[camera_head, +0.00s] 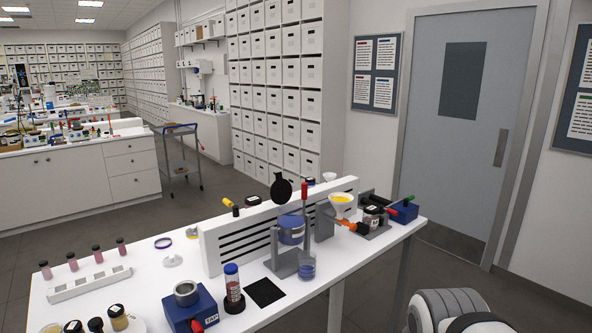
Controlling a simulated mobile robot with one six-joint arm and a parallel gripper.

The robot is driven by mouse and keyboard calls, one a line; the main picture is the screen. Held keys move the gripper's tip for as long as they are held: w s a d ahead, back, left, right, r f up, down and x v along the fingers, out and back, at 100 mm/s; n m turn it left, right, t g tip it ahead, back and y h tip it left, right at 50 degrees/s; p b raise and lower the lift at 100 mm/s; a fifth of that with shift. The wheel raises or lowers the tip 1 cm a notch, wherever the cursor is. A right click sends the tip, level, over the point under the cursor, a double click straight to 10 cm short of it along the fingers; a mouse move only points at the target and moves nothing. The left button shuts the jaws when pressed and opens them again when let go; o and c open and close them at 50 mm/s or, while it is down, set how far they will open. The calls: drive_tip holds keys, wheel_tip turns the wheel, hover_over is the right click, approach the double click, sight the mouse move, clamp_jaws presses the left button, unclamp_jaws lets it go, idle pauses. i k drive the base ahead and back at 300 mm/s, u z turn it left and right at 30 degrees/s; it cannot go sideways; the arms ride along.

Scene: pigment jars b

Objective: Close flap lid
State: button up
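My gripper is not in view. Only a white and grey rounded part of my arm shows at the bottom right, apart from the jar.
A slotted white rail (222,245) runs behind the jar. A red-topped upright tool (304,197), an orange-handled tool (350,224) and a yellow-filled bowl (341,204) crowd its right. A blue-capped tube (232,285) and blue TAP block (190,310) stand front left. Floor right of the bench is open.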

sight(280, 191)
drive_tip(key=z, duration=0.35)
drive_tip(key=i, duration=2.05)
drive_tip(key=u, duration=0.6)
drive_tip(key=k, duration=0.9)
drive_tip(key=u, duration=0.15)
drive_tip(key=i, duration=0.9)
drive_tip(key=z, duration=0.1)
